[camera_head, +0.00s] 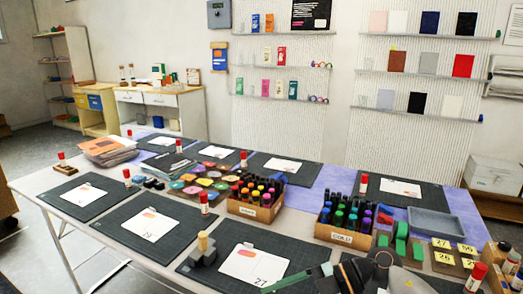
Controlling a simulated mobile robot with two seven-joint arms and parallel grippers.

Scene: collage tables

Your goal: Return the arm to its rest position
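Part of my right arm (405,280) comes in at the bottom right, over the front edge of the long table (45,183). Its dark gripper end (335,278) points left, above the front mat. The bottom edge of the picture cuts off part of the arm. My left arm and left gripper are not in view.
Dark mats (72,208) with cards and red-capped glue sticks line the table. A warm marker box (256,206), a cold marker box (345,230) and a grey tray (434,224) stand mid-table. A wooden stamp (203,248) stands front centre; numbered yellow tags (443,257) lie right.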

